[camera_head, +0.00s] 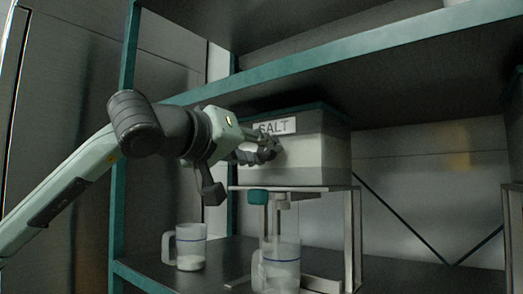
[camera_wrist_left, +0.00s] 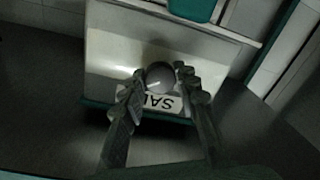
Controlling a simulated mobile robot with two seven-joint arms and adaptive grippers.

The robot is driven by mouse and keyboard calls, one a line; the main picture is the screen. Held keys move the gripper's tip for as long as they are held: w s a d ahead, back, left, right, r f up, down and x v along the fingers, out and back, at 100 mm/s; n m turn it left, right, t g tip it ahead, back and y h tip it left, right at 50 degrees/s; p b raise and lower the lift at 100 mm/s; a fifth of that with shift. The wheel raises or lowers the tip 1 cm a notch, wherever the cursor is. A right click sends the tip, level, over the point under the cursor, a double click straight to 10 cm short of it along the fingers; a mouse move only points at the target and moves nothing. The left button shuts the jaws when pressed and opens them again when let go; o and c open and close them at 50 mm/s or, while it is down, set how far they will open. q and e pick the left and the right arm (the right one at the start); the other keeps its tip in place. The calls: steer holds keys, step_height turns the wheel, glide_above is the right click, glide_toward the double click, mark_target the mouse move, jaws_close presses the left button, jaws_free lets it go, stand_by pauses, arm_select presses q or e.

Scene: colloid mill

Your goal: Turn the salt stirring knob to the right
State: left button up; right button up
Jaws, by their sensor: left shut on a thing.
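The salt box (camera_head: 320,155) is a pale container with a dark lid and a "SALT" label (camera_head: 275,127), standing on a metal stand on the shelf. In the left wrist view the label (camera_wrist_left: 160,101) appears upside down. A round grey knob (camera_wrist_left: 160,73) sits on the box front beside the label; in the head view my gripper hides most of it. My left gripper (camera_head: 269,149) is at the box front, its two fingers on either side of the knob and shut on it. My right gripper is not in view.
A teal part (camera_head: 258,197) hangs below the box. A clear jug (camera_head: 280,266) stands under it, and another jug (camera_head: 190,248) with white contents stands to the left. A teal-edged shelf (camera_head: 350,58) runs above the box. A teal post (camera_head: 121,200) stands at left.

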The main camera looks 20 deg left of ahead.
arm_select(q)
steer(key=shift+f+m, duration=0.15)
steer(key=shift+m, duration=3.45)
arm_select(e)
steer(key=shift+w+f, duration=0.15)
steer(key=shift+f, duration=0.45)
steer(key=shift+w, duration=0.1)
arm_select(q)
steer(key=o, duration=1.2)
steer(key=shift+c, duration=0.2)
